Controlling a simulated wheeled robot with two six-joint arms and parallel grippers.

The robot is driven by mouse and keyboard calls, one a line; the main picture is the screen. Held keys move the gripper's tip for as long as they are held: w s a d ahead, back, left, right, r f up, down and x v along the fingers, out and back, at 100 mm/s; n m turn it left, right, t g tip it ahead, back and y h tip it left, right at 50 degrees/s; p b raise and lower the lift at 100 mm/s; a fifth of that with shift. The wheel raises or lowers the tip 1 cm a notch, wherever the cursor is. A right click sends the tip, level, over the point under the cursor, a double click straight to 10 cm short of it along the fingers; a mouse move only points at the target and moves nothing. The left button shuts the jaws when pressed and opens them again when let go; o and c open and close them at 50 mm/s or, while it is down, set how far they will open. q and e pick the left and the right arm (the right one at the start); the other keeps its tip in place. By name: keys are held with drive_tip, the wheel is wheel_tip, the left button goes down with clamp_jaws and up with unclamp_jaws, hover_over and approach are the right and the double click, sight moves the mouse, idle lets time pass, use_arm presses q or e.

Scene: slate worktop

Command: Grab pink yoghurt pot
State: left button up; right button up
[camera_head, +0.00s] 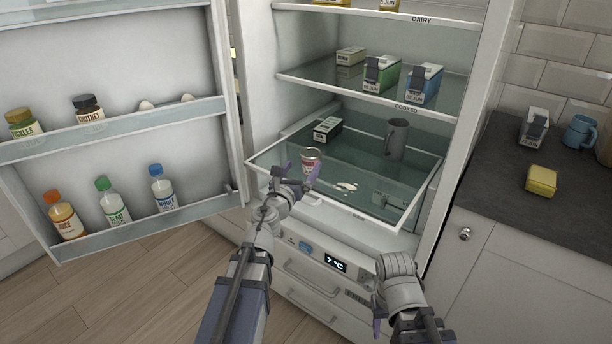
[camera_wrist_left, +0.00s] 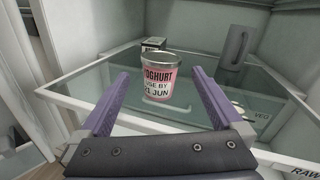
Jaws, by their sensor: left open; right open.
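The pink yoghurt pot (camera_head: 310,157) stands upright on the pulled-out glass shelf (camera_head: 361,165) of the open fridge. Its label reads "YOGHURT USE BY" and a date ending in JUN in the left wrist view (camera_wrist_left: 159,78). My left gripper (camera_head: 296,172) is open at the front of the shelf, with the pot just ahead of its fingers. In the left wrist view the open left gripper (camera_wrist_left: 160,90) has a finger on each side of the pot's lower part, with gaps visible. My right gripper (camera_head: 378,312) is open and empty, low in front of the fridge drawers.
A dark carton (camera_head: 327,130) and a grey jug (camera_head: 396,139) stand behind on the same shelf. A white spill (camera_head: 346,187) lies right of the pot. The open door (camera_head: 120,50) with bottles is on the left; the worktop (camera_head: 500,165) is on the right.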

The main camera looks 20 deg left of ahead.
sight(307, 163)
use_arm(q)
drive_tip(key=shift+s+f+m+h, duration=0.1)
drive_tip(key=shift+f+m+h, duration=0.2)
drive_tip(key=shift+f+m, duration=0.3)
drive_tip(key=shift+w+d+r, duration=0.1)
drive_tip(key=shift+w+d, duration=0.1)
drive_tip(key=shift+w, duration=1.8)
drive_tip(key=shift+w+d+r, duration=0.1)
drive_tip(key=shift+w+d, duration=0.05)
drive_tip(key=shift+w, duration=1.85)
drive_tip(key=shift+s, duration=0.1)
drive_tip(key=c, duration=1.4)
